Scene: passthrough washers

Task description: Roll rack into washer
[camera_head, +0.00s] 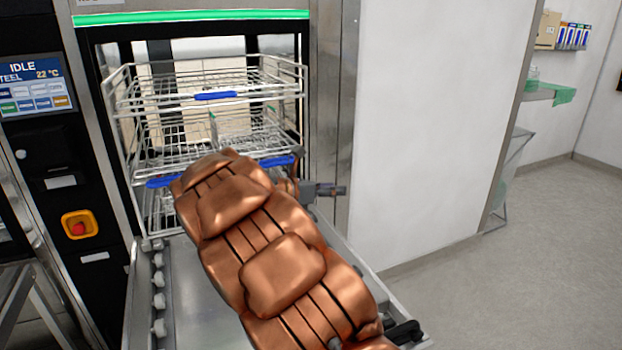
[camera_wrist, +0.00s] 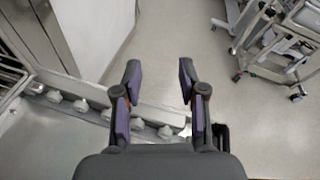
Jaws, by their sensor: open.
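The wire rack (camera_head: 205,92) has stacked tiers with blue handles (camera_head: 216,96) and stands in the open front of the washer (camera_head: 192,17), which has a green strip along its top. Its lower part is partly hidden behind my copper-coloured arm. In the head view my arm reaches up to the rack's lower right front; the gripper's end is mostly hidden there. In the wrist view my gripper (camera_wrist: 158,90) is open and empty, with two dark purple-padded fingers apart above the roller rail. The rack's edge shows at the left of the wrist view (camera_wrist: 12,80).
A metal loading surface with rollers (camera_head: 158,300) extends in front of the washer. A control panel reads IDLE (camera_head: 38,85), with a red and yellow emergency button (camera_head: 79,226) below it. Wheeled carts (camera_wrist: 290,40) stand on the floor at the upper right of the wrist view. The floor at right is clear.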

